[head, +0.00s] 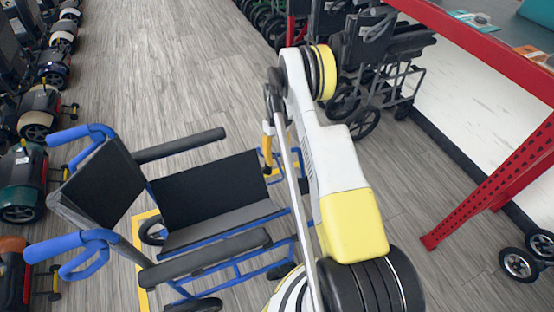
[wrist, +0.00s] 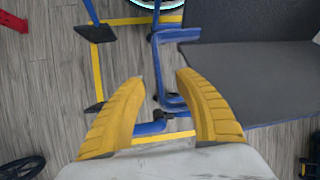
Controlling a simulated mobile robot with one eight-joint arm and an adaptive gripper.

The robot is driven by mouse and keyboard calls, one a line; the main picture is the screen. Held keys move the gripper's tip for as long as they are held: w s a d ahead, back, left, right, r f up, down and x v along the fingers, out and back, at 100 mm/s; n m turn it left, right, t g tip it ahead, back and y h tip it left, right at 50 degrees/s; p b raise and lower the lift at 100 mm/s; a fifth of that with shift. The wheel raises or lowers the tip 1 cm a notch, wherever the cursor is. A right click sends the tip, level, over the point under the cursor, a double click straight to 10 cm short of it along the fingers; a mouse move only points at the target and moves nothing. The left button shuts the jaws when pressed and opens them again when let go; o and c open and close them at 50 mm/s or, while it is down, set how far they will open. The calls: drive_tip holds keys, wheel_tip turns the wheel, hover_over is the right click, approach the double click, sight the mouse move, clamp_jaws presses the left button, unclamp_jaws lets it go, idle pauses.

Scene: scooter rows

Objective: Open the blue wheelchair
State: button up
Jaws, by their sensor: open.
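The blue wheelchair (head: 230,265) stands at the lower left of the head view, its backrest (head: 103,183) and blue push handles at the left. Its black seat (head: 205,192) shows two panels meeting at a crease, one sloping up, so it looks partly folded. My gripper (head: 267,165) is at the chair's right, front end, by the blue front frame. In the wrist view my gripper (wrist: 160,76) is open, its yellow fingers apart with nothing held. A blue frame tube (wrist: 156,55) lies beyond and between the fingertips; I cannot tell whether they touch it. The seat (wrist: 255,85) fills the upper right.
Yellow floor tape (head: 143,265) runs under the chair. Mobility scooters (head: 38,110) line the left side. Other folded wheelchairs (head: 375,75) stand at the back right, beside a red shelf frame (head: 490,190). The grey floor aisle (head: 165,60) behind the chair is clear.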

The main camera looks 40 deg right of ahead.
drive_tip(key=v, duration=1.2)
